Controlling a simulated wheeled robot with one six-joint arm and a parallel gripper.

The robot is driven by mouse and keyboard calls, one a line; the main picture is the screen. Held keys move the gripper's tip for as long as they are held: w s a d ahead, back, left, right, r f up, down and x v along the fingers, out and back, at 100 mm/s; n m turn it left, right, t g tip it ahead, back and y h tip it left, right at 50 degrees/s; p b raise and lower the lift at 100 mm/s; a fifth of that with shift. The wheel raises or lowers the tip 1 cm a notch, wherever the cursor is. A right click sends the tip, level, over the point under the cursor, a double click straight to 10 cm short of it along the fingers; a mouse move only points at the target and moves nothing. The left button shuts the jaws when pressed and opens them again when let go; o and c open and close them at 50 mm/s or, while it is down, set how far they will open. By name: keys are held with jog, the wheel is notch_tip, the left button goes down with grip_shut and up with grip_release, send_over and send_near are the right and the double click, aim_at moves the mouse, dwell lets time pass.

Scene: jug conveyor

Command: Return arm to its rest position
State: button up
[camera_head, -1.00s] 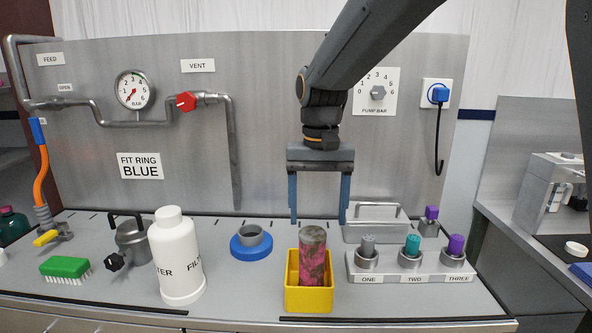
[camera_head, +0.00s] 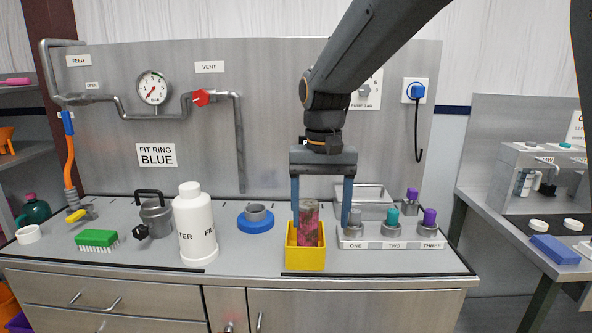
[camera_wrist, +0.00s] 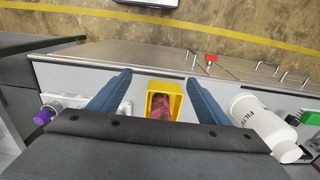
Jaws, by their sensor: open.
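My gripper (camera_head: 322,218) points down over the bench, its two blue fingers spread wide and nothing between them that it grips. In the head view the fingers stand in front of the back panel, around the line of the yellow box (camera_head: 305,258). A mottled pink and grey cylinder (camera_head: 309,222) stands in the yellow box and rises above its rim. In the wrist view the yellow box (camera_wrist: 177,88) with the pink cylinder (camera_wrist: 162,106) shows between the open fingers (camera_wrist: 160,82), apart from both.
A white filter bottle (camera_head: 195,225), a blue ring (camera_head: 255,219) and a green brush (camera_head: 97,238) stand on the bench to the left. A holder labelled one, two, three (camera_head: 393,244) stands to the right. The back panel carries a gauge (camera_head: 153,88) and a red valve (camera_head: 200,98).

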jog(key=s+d+f+t, duration=0.1)
jog(key=s+d+f, duration=1.3)
jog(key=f, duration=0.1)
jog(key=shift+s+d, duration=0.15)
dwell(1.2)
